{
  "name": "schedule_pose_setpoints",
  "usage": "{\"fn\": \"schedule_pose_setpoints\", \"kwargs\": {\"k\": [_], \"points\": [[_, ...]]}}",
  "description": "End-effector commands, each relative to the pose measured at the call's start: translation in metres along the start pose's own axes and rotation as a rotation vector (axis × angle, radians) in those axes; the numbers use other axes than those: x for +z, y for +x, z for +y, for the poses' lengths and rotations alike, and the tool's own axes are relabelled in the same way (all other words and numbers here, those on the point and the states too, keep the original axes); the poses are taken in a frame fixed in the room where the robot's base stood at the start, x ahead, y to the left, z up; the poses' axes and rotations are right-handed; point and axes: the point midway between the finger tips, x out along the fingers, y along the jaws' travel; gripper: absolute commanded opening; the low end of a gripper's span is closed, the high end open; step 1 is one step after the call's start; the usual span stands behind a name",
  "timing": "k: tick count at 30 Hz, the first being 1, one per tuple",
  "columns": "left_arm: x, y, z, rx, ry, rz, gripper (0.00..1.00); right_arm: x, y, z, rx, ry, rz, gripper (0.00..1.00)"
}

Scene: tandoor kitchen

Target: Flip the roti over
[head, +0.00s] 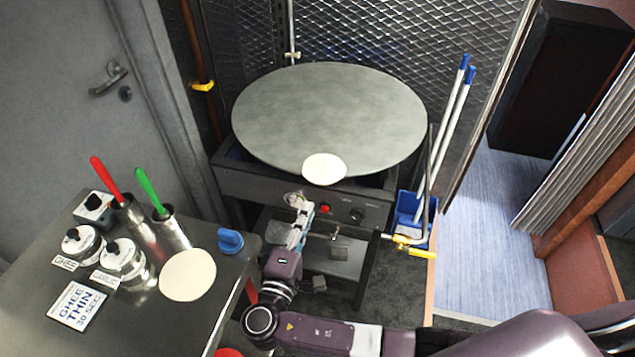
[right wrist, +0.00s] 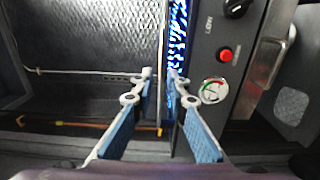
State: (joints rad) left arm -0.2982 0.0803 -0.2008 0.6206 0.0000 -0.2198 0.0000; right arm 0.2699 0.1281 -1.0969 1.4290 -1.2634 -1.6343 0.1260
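A pale round roti (head: 324,168) lies at the front edge of the large round grey griddle (head: 330,115) in the head view, its near side reaching over the rim. A second pale disc of dough (head: 188,275) lies on the steel counter at the left. My right gripper (head: 302,207) is in front of the stove's control panel, below and left of the roti and apart from it. In the right wrist view its two blue-padded fingers (right wrist: 160,76) stand apart with nothing between them. The roti does not show there. My left gripper is not in view.
Blue-tipped white poles (head: 447,130) stand right of the griddle. The griddle top behind the roti is clear.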

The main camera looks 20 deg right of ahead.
Motion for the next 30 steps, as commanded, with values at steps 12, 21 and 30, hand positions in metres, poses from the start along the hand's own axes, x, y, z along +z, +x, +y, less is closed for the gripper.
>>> {"fn": "schedule_pose_setpoints", "kwargs": {"k": [12, 21, 30], "points": [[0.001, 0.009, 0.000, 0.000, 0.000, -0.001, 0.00, 0.000, 0.054, -0.001, 0.004, -0.002, -0.001, 0.14], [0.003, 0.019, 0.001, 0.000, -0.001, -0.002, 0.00, 0.000, 0.089, -0.002, 0.000, -0.002, 0.000, 0.14], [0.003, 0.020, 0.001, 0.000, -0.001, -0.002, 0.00, 0.000, 0.099, -0.001, -0.001, -0.002, 0.001, 0.14]]}}
